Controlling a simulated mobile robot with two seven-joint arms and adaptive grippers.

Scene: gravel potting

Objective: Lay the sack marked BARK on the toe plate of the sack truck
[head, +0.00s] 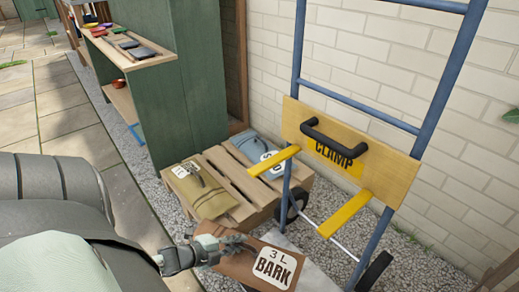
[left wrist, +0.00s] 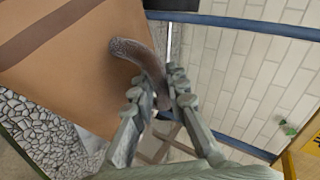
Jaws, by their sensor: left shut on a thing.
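The brown sack marked BARK (head: 237,262) is at the bottom of the head view, its white label reading "3 L BARK". My left gripper (head: 228,245) is shut on its handle; in the left wrist view the fingers (left wrist: 162,95) close around the dark brown loop (left wrist: 130,48) beside the brown sack body (left wrist: 70,60). The sack truck (head: 443,80) stands upright against the wall. Its grey toe plate (head: 312,274) shows partly beside the sack, which covers the rest. I cannot tell whether the sack touches the plate. My right gripper is not in view.
A wooden clamp board (head: 392,172) with a black handle and two yellow arms (head: 345,213) sits above the toe plate. A pallet (head: 243,200) left of the truck holds an olive sack (head: 205,195) and a blue-grey sack (head: 255,148). A green shelf unit (head: 175,110) stands behind.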

